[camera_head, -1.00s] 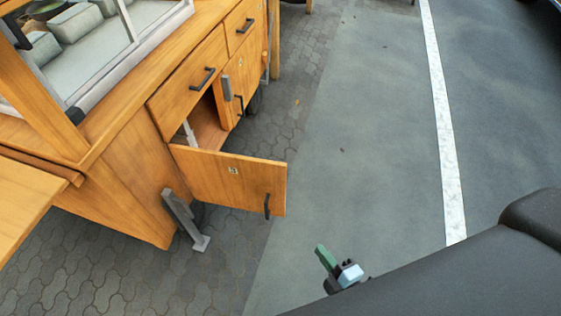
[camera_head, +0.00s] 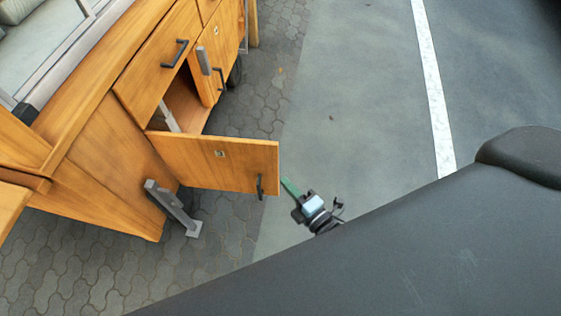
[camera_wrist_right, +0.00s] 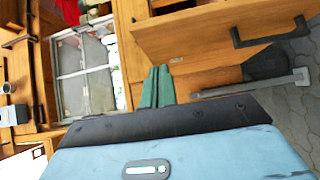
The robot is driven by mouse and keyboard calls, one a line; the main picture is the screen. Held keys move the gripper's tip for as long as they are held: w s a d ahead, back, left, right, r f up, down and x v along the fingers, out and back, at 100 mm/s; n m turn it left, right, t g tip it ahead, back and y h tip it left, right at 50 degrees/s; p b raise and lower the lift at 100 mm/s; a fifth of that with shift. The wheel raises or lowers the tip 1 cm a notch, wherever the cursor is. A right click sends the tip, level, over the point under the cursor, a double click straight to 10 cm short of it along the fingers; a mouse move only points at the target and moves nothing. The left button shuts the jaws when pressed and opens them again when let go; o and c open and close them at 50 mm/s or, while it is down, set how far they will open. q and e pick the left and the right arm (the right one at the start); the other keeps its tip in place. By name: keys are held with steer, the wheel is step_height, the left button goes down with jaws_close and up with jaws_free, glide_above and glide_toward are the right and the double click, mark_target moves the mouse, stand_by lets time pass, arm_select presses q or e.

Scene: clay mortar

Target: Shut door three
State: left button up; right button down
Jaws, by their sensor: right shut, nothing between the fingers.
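Door three (camera_head: 200,160) is a wooden panel with a small number plate and a dark handle (camera_head: 260,187) near its free edge. It stands swung out from the cart, and the compartment (camera_head: 185,108) behind it shows. My right gripper (camera_head: 286,184) has green fingers, shut and empty. In the head view it is just right of the door's free edge; whether it touches is not clear. In the right wrist view the shut fingers (camera_wrist_right: 157,88) point toward the cart, and the door (camera_wrist_right: 215,35) is at the upper right. My left gripper is not in view.
The wooden cart (camera_head: 100,170) fills the left, with a drawer (camera_head: 160,60) above the opening and another closed door (camera_head: 220,50) beyond. A grey metal leg (camera_head: 172,205) stands below the door. Grey pavement (camera_head: 340,110) to the right is clear.

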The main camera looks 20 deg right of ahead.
mark_target(273, 153)
steer(key=w, duration=0.6)
steer(key=shift+w+d, duration=0.1)
steer(key=shift+w, duration=0.2)
steer(key=shift+w+d, duration=0.3)
steer(key=shift+w, duration=0.2)
steer(key=shift+w+d, duration=0.1)
steer(key=shift+d, duration=0.05)
